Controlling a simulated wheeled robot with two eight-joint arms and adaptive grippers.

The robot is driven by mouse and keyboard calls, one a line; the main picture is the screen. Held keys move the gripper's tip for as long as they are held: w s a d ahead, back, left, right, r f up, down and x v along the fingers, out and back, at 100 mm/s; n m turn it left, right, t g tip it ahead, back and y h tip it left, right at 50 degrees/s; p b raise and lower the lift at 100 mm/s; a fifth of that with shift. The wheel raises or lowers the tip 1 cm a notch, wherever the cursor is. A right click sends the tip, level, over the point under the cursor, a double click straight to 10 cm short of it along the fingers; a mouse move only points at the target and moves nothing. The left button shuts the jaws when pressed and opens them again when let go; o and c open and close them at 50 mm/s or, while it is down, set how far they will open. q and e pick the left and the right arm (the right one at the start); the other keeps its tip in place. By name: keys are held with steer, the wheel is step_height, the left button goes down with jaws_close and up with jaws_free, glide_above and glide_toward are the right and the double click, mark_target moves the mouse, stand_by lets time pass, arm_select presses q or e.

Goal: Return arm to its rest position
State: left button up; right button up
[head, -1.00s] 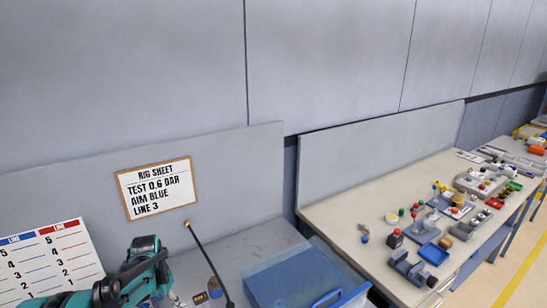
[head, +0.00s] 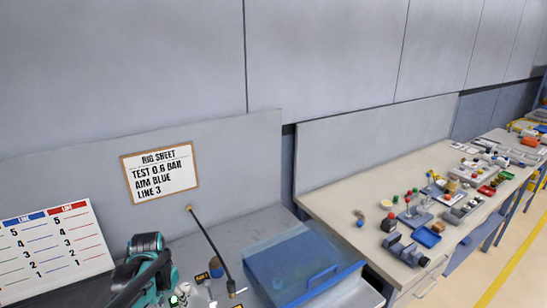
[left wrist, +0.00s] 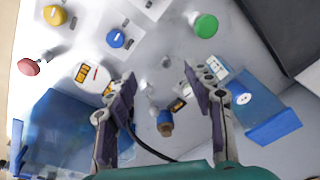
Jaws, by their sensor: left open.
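My left arm (head: 148,262), teal and black, comes in at the lower left of the head view in front of the bench's back panel; its gripper is not clearly visible there. In the left wrist view my left gripper (left wrist: 160,78) is open, with its two dark fingers spread wide and nothing between the tips. Beyond the fingers is a pale surface with a yellow knob (left wrist: 54,15), a blue knob (left wrist: 116,38) and a green knob (left wrist: 205,25). My right gripper is in neither view.
A blue translucent bin (head: 290,265) stands right of the arm. A thin black rod (head: 212,245) leans near a small blue-and-brown cylinder (head: 215,267). The rig sheet (head: 160,173) and a line chart (head: 55,250) are behind. A cluttered second bench (head: 345,195) stands at right.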

arm_select(q)
steer(key=s+d+f+t+b, duration=0.1)
steer(key=s+d+t+b, duration=0.2)
steer(key=s, duration=0.5)
steer(key=s+d+f+n+t+b, duration=0.1)
steer(key=s+d+f+t+b, duration=0.1)
steer(key=s+d+b, duration=0.3)
steer(key=s+d, duration=0.3)
steer(key=shift+d+t+b, duration=0.3)
steer(key=shift+t+b, duration=0.1)
steer(key=shift+f, duration=0.1)
stand_by(1.2)
